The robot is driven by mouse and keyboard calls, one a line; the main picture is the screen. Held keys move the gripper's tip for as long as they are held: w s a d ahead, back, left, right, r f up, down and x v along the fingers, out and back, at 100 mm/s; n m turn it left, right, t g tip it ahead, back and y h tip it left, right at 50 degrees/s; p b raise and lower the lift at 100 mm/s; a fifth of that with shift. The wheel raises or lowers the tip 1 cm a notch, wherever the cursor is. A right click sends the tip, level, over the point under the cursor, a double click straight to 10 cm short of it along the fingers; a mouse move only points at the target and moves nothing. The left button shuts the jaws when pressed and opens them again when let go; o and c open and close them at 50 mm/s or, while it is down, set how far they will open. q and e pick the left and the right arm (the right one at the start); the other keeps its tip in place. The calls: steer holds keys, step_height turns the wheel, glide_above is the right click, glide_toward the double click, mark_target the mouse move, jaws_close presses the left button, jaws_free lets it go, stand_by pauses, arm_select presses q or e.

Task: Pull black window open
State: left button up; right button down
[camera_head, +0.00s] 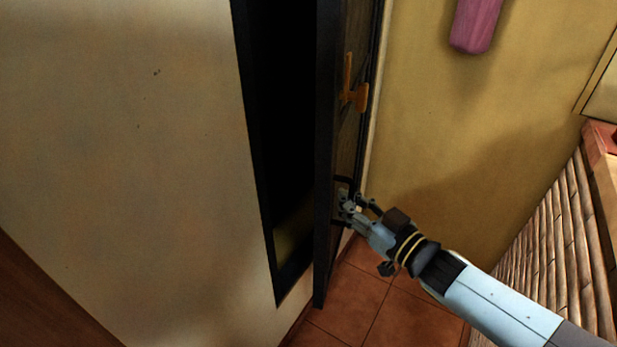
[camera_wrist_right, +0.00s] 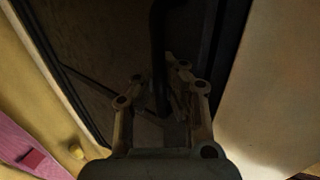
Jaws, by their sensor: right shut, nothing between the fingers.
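The black window (camera_head: 325,150) stands ajar, its panel swung out from the wall with a dark gap between it and the black frame (camera_head: 262,190). A black handle (camera_head: 346,181) sits low on the panel's right face, and it also shows as a dark bar in the right wrist view (camera_wrist_right: 157,50). My right gripper (camera_head: 350,204) is at this handle, shut with nothing held. In the right wrist view the fingers (camera_wrist_right: 165,82) are dark against the panel; whether they touch the handle I cannot tell. My left gripper is not in view.
An orange latch (camera_head: 355,96) sits higher on the panel. A yellow wall (camera_head: 470,120) with a pink object (camera_head: 475,25) is to the right. A slatted wooden surface (camera_head: 560,225) stands at right. Tiled floor (camera_head: 350,300) shows below the panel.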

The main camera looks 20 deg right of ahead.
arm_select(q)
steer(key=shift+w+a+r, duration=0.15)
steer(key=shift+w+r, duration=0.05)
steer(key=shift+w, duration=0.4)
arm_select(e)
steer(key=s+d, duration=0.6)
steer(key=d, duration=0.4)
steer(key=shift+s+d+f, duration=0.15)
steer(key=shift+s+d, duration=0.05)
steer(key=shift+d, duration=0.15)
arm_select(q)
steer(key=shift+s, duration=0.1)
arm_select(e)
steer(key=c, duration=2.1)
jaws_free()
steer(key=o, duration=0.7)
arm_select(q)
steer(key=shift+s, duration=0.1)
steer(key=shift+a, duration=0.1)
